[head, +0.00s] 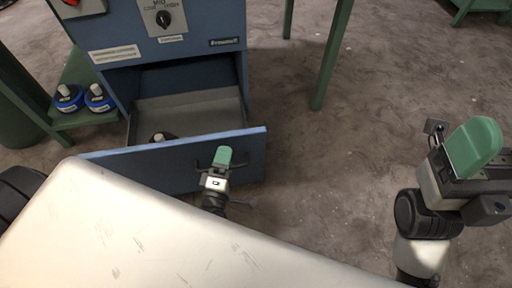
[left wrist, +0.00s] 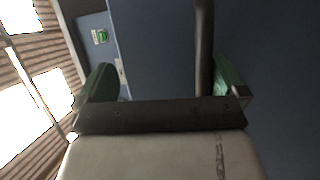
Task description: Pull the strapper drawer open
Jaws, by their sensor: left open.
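The strapper is a blue cabinet (head: 205,60) at the upper left of the head view. Its drawer (head: 120,172) stands well open, with its grey inside showing. A dark bar handle (head: 240,165) is on the drawer front. My left gripper (head: 221,160) is at this handle, with its green fingers open. In the left wrist view the handle bar (left wrist: 203,45) lies between the spread fingers, close to the right one; I cannot tell if they touch. My right gripper (head: 474,150) is at the right edge, away from the cabinet; its opening cannot be made out.
A small dark item with a light top (head: 160,137) is in the drawer, partly hidden by its front. Blue spools (head: 98,98) sit on a green shelf (head: 85,119) left of the cabinet. A green table leg (head: 332,55) stands to the right. The concrete floor (head: 340,150) is clear between.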

